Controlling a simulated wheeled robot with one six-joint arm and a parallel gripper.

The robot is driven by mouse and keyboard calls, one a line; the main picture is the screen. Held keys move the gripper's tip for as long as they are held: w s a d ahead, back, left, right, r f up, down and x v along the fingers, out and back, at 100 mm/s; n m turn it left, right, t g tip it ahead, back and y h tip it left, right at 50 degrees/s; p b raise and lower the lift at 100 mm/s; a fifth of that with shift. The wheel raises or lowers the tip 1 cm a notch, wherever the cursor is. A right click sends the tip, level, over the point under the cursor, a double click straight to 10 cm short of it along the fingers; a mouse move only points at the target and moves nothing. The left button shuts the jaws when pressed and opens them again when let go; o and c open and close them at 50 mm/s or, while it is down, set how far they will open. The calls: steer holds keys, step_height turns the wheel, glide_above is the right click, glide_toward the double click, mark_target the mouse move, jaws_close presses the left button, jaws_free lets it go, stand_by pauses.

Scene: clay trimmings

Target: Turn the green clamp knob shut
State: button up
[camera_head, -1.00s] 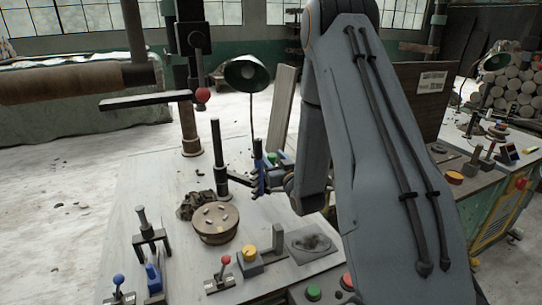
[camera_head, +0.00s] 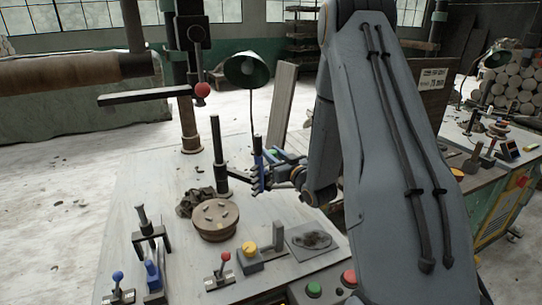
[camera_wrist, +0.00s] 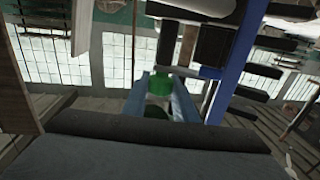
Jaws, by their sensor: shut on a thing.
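The green clamp knob (camera_wrist: 160,86) lies between the two blue-grey fingers of my gripper (camera_wrist: 161,98) in the wrist view, and the fingers are shut on it. In the head view the knob (camera_head: 271,150) is a small green spot beside my gripper (camera_head: 282,158). A blue upright bar (camera_head: 258,165) stands just left of the gripper; it also shows right of the fingers in the wrist view (camera_wrist: 226,65). A black post with a side arm (camera_head: 218,155) stands left of the bar. How far the knob is turned cannot be seen.
On the bench (camera_head: 130,215) are a round brown disc (camera_head: 215,218), a yellow knob (camera_head: 249,247), a red-balled lever (camera_head: 225,257) and a grey plate (camera_head: 312,241). A green lamp (camera_head: 246,70) and a leaning board (camera_head: 284,100) stand behind. My arm covers the right side.

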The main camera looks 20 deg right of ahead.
steer(key=shift+n+g+y+b, duration=0.4)
steer(key=shift+n+y, duration=0.9)
steer(key=shift+y, duration=0.7)
steer(key=o, duration=1)
steer(key=shift+o, duration=0.2)
steer(key=b+v, duration=0.2)
steer(key=v, duration=0.5)
steer(key=shift+s+d, duration=0.1)
steer(key=shift+s, duration=0.25)
